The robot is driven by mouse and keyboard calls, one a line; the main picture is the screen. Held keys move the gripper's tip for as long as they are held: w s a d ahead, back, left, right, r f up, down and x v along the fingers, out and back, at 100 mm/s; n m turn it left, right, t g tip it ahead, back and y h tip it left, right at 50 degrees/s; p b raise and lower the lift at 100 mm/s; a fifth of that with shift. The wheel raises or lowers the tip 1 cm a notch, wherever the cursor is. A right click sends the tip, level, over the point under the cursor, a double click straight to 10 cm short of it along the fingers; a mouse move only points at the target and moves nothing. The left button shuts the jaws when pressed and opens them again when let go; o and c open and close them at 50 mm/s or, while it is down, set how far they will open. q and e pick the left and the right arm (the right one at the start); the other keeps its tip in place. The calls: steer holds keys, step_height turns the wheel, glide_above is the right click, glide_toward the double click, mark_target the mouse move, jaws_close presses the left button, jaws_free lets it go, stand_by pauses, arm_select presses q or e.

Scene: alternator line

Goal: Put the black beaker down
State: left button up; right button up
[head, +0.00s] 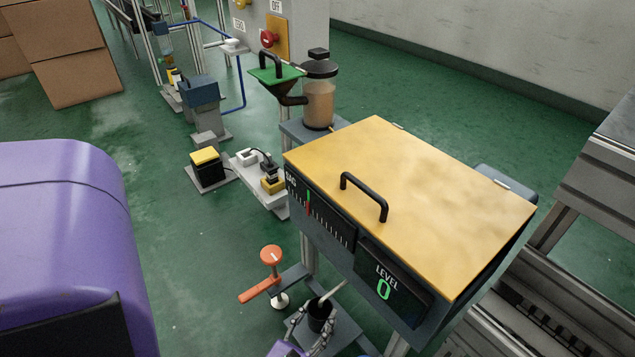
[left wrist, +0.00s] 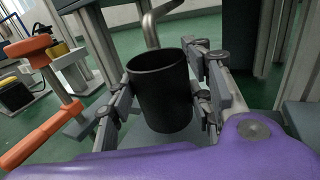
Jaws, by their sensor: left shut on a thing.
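The black beaker (left wrist: 162,95) stands upright between the two fingers of my left gripper (left wrist: 165,100) in the left wrist view. In the head view the beaker (head: 320,314) is small, at the bottom centre, below the front of the yellow-topped machine. My left gripper (head: 312,332) is shut on it there. A grey plate (head: 343,335) lies under the beaker; I cannot tell whether the beaker touches it. A metal spout (left wrist: 152,30) comes down just behind the beaker's rim. My right gripper is not in view.
The yellow-lidded machine (head: 415,200) with a "LEVEL 0" display overhangs the beaker's right. An orange lever (head: 262,290) and knob stand close on the left. A grey frame (head: 600,190) stands at the right.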

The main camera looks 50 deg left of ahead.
mark_target(315, 328)
arm_select(q)
step_height(315, 328, down, 3)
steer(key=shift+w+r+b, duration=0.1)
steer(key=shift+r+b, duration=0.05)
steer(key=shift+b, duration=0.7)
steer(key=shift+f, duration=0.3)
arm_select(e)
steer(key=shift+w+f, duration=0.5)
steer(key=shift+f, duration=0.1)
arm_select(q)
steer(key=shift+f, duration=0.1)
steer(key=shift+f, duration=0.1)
steer(key=o, duration=1.3)
